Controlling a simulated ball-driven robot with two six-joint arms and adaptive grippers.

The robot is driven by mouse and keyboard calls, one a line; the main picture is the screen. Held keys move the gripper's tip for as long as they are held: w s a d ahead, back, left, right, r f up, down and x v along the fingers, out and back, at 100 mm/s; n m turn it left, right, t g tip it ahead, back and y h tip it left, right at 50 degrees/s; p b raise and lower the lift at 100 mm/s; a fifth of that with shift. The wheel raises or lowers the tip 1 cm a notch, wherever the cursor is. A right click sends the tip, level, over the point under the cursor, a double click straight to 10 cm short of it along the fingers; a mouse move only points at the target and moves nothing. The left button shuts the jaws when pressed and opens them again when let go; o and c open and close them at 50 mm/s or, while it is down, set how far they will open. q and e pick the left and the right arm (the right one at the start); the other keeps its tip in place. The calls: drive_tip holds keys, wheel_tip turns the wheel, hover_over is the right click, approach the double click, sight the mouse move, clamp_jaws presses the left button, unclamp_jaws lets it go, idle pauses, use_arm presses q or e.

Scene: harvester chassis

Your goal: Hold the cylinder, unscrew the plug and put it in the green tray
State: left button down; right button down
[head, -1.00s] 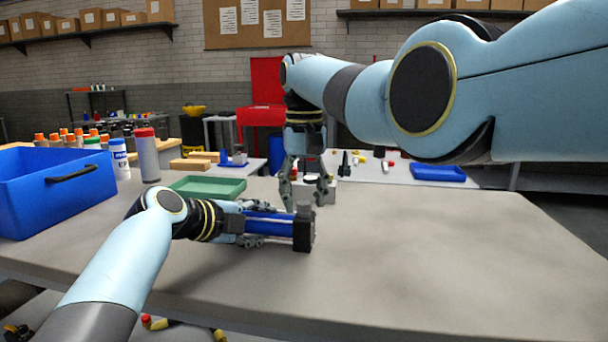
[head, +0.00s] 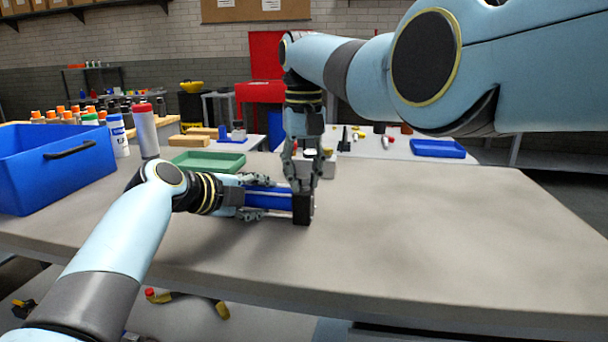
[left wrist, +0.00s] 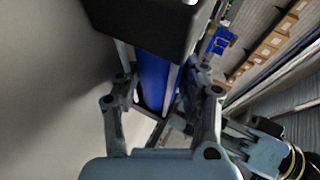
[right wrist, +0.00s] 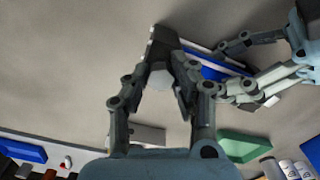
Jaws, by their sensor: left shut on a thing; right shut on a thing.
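The blue cylinder (head: 268,200) lies on the grey table, with a black end block (head: 302,208) at its right end. My left gripper (head: 260,198) is shut around the cylinder's body; the blue body also shows between its fingers in the left wrist view (left wrist: 153,80). My right gripper (head: 302,187) points down from above and is shut on the plug at the top of the end block. The plug is mostly hidden by the fingers; a grey part of it shows in the right wrist view (right wrist: 160,77). The green tray (head: 205,170) stands behind my left gripper and looks empty.
A blue bin (head: 55,185) stands at the left, with bottles (head: 146,130) behind it. A small grey-white box (head: 325,166) is just behind my right gripper. The table's right side (head: 430,220) is clear. A second table with a blue tray (head: 438,149) is farther back.

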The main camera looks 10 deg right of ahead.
sight(304, 176)
use_arm(q)
drive_tip(key=shift+f, duration=0.1)
use_arm(e)
drive_tip(key=shift+r, duration=0.15)
idle(0.4)
drive_tip(key=shift+r, duration=0.95)
drive_tip(key=shift+r, duration=2)
use_arm(q)
drive_tip(key=c, duration=0.6)
unclamp_jaws()
drive_tip(key=shift+c, duration=0.2)
